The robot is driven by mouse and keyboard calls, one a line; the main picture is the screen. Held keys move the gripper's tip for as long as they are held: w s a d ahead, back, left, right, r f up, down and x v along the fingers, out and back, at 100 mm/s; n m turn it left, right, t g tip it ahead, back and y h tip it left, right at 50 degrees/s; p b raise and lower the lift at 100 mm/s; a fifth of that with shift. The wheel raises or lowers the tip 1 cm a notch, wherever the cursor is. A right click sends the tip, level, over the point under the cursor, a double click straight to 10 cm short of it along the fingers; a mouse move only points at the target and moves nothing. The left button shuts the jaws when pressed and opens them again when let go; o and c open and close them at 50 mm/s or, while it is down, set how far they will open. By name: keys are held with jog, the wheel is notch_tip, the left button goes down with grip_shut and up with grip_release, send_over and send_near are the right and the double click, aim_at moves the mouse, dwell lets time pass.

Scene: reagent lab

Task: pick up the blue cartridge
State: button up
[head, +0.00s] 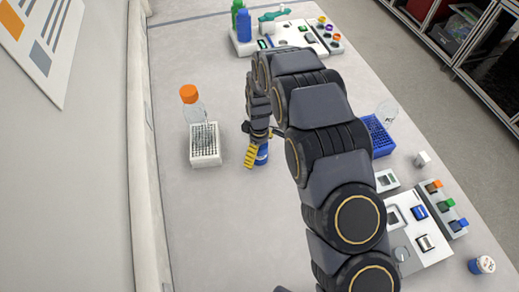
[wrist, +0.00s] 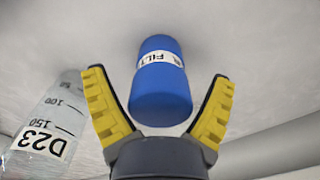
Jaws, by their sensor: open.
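The blue cartridge (wrist: 162,88) is a blue cylinder with a white label band reading "FILT". In the wrist view it lies between the two yellow fingers of my gripper (wrist: 159,78), with visible gaps on both sides. My gripper is open and holds nothing. In the head view my gripper (head: 254,155) is low over the table, and the cartridge (head: 262,157) shows partly beside a yellow finger. The rest of the cartridge is hidden by my gripper there.
A clear bottle with an orange cap (head: 189,94) stands by a white tip rack (head: 205,157) to the left. A bottle marked D23 (wrist: 45,125) is close at left in the wrist view. A blue rack (head: 381,140) and trays of coloured blocks (head: 433,222) lie right. The table's left front is clear.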

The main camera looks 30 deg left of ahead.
jog(key=c, duration=1.1)
jog(key=shift+c, duration=0.2)
jog(key=shift+r, duration=0.1)
